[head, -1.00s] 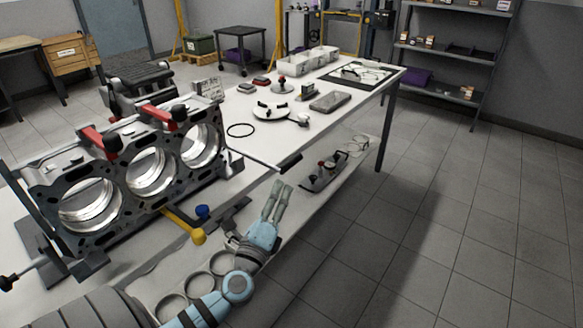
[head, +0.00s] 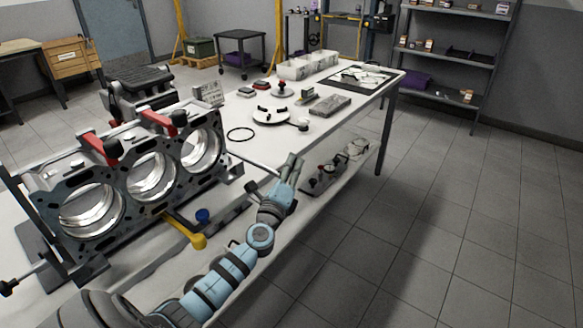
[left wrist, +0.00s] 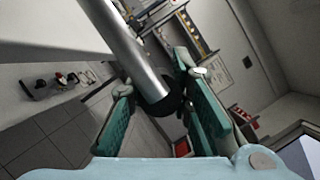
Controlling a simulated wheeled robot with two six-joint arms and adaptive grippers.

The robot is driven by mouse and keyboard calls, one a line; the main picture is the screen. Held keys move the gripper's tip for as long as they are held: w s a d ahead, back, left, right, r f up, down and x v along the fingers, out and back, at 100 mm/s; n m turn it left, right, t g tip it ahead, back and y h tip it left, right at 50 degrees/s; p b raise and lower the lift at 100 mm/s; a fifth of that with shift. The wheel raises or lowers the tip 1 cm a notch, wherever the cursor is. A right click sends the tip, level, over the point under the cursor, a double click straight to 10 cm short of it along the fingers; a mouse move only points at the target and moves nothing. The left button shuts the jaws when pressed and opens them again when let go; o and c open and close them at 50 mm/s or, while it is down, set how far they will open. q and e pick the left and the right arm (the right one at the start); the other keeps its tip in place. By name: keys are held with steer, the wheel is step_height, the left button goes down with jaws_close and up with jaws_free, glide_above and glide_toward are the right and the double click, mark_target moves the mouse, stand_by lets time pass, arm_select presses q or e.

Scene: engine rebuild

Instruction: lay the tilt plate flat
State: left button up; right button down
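The engine block (head: 135,172) stands steeply tilted on the left of the bench, its three bores facing me. The tilt plate under it is mostly hidden; I take a dark edge (head: 27,213) at the block's left to be part of it. A thin metal lever (head: 252,165) runs right from the block. My left gripper (head: 293,165) is at the lever's outer end, which its fingers hide. In the left wrist view the lever (left wrist: 125,40) and its black grip (left wrist: 166,104) lie between the open fingers, with some gap visible. My right gripper is not in view.
A yellow-ended handle (head: 190,235) and a blue knob (head: 203,215) are at the block's front. A black ring (head: 240,134) and a white round plate (head: 271,114) lie farther along the bench. A lower shelf (head: 345,165) holds a tool. The floor at right is clear.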

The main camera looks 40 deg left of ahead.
arm_select(q)
jaws_close()
